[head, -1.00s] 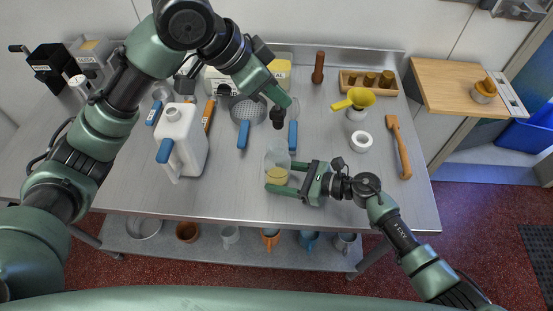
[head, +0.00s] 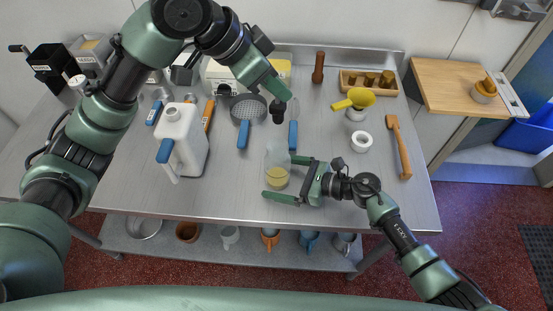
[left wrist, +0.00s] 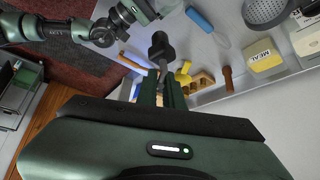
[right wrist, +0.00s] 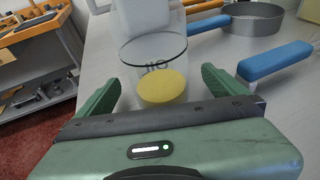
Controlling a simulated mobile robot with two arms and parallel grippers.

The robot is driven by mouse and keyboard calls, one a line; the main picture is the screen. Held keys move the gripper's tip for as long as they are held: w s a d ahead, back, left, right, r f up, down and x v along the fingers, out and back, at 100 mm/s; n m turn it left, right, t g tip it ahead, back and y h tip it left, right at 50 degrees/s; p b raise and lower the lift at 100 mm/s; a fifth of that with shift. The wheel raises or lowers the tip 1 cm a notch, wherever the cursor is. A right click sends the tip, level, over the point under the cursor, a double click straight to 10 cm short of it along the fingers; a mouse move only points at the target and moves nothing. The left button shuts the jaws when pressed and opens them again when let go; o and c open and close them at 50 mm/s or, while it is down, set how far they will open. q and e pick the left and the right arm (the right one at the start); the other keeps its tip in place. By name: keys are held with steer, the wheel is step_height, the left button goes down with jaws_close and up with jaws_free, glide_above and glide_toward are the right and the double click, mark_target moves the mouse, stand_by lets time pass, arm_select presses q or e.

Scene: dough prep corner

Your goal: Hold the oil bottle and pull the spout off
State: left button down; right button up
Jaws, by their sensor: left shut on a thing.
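The oil bottle (head: 277,158) is a clear glass with yellow oil low inside and an open top. It stands upright on the metal table; the right wrist view shows the bottle (right wrist: 152,60) with part of its lettering. My right gripper (head: 278,178) is open, its fingers spread to either side of the bottle's lower part, with gaps in the right wrist view. My left gripper (head: 282,98) is shut on the black spout (head: 278,112) and holds it apart from the bottle, up and away from its mouth. The spout (left wrist: 160,45) also shows at the fingertips in the left wrist view.
A white jug (head: 183,140) stands left of the bottle. A sieve (head: 248,108) and a blue-handled tool (head: 293,135) lie behind. A white ring (head: 362,141), yellow funnel (head: 360,98) and wooden brush (head: 400,150) are at right. The front table edge is clear.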

stand_by(0.3)
steer(key=v, duration=1.2)
